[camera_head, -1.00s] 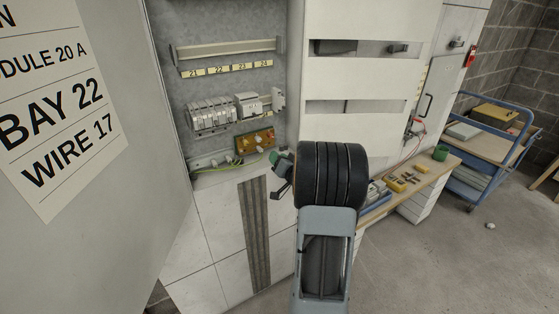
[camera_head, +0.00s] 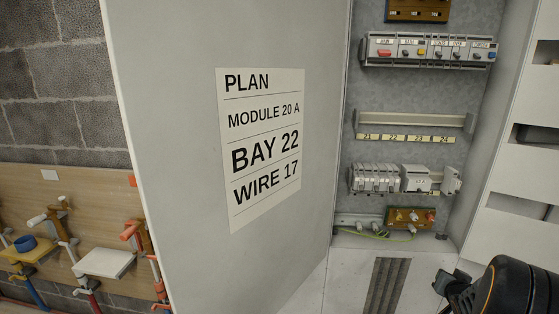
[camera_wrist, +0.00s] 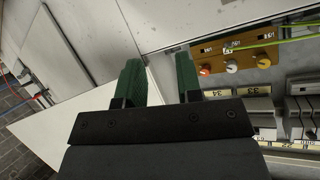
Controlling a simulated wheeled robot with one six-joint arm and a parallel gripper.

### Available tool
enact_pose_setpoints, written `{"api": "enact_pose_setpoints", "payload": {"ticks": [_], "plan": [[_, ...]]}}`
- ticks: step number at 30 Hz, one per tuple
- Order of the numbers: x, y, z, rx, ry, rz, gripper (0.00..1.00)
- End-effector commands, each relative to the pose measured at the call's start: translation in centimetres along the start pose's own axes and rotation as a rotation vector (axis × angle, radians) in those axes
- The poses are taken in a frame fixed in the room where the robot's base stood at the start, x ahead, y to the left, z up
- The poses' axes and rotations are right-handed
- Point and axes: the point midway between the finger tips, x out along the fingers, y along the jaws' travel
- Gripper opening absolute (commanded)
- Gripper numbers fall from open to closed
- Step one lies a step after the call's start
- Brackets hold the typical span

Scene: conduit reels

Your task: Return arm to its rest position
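My gripper (camera_wrist: 159,75) shows two green fingertips set apart in the wrist view, with nothing between them. In the head view my gripper (camera_head: 447,285) is partly in frame at the bottom right, dark and small, below the open cabinet. My dark arm link beside it is cut off by the frame's corner. In the wrist view the fingers are in front of pale cabinet panels, left of a terminal block (camera_wrist: 238,58) with coloured knobs. Whether they touch anything cannot be told.
An open cabinet door (camera_head: 180,120) carries a plan sheet (camera_head: 265,150) reading bay 22, wire 17. The cabinet holds a rail (camera_head: 415,121), modules (camera_head: 376,178) and a brass-coloured block (camera_head: 410,218).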

Motion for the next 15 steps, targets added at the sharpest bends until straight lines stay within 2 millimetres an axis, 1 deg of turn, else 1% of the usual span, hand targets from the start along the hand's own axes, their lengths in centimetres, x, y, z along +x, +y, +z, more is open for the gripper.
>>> {"api": "enact_pose_setpoints", "payload": {"ticks": [2, 5, 8, 9, 10, 11, 12, 14, 15], "plan": [[-1.7, 0.3, 1.6, -0.061, -0.135, 0.114, 0.33], [-4.8, -0.8, 3.9, -0.139, -0.333, 0.204, 0.33], [-9.2, -3.6, 6.0, -0.218, -0.534, 0.231, 0.33], [-11.2, -5.1, 6.9, -0.250, -0.615, 0.222, 0.33], [-12.8, -6.3, 7.5, -0.274, -0.671, 0.208, 0.33], [-14.5, -7.6, 8.1, -0.298, -0.727, 0.188, 0.33], [-16.8, -9.3, 8.9, -0.331, -0.796, 0.154, 0.33], [-20.1, -11.6, 9.8, -0.376, -0.876, 0.095, 0.33], [-22.1, -13.0, 10.3, -0.404, -0.916, 0.054, 0.33]]}}
